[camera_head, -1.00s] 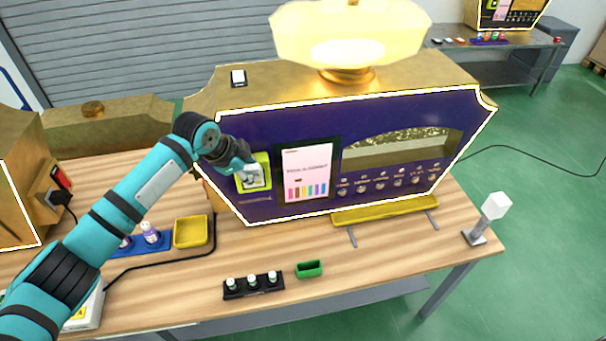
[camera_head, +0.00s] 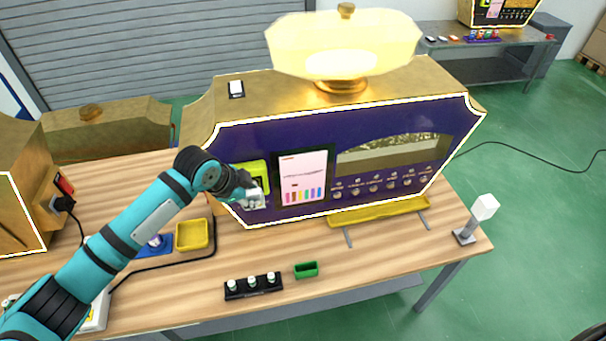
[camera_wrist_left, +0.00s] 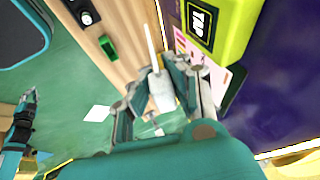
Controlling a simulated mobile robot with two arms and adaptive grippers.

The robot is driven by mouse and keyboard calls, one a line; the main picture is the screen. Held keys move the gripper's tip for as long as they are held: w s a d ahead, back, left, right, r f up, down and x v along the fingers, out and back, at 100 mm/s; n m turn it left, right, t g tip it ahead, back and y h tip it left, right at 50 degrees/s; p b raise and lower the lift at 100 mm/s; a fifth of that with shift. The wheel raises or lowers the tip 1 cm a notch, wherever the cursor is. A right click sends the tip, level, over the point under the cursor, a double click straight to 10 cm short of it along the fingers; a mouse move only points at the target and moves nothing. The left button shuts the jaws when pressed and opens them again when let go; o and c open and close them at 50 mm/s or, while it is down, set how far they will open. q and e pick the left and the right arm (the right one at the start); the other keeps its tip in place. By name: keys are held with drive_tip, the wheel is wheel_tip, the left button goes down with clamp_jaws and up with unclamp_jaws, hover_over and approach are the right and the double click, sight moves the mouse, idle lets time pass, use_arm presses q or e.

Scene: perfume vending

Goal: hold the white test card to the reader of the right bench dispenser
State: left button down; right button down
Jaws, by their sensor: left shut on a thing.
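The right bench dispenser (camera_head: 410,121) is a gold cabinet with a purple front. Its yellow-green reader (camera_head: 257,168) is at the front's left end, beside a lit screen (camera_head: 305,178). My left gripper (camera_head: 252,196) is just in front of the reader's lower part and partly hides it. In the left wrist view its fingers (camera_wrist_left: 163,92) are shut on the white test card, seen nearly edge-on as a thin white strip (camera_wrist_left: 151,38). The reader (camera_wrist_left: 232,24), marked TAP, is right of the card, with a gap in that view. Teal parts at that view's left edge may be my right arm.
A yellow tray (camera_head: 192,235), a black rack of small bottles (camera_head: 253,286) and a green box (camera_head: 306,270) are on the wooden bench (camera_head: 375,262). A white block on a stand (camera_head: 485,207) is at the right end.

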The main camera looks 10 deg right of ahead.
use_arm(q)
drive_tip(key=s+p, duration=0.2)
drive_tip(key=s, duration=0.2)
drive_tip(key=shift+s, duration=0.3)
idle(0.4)
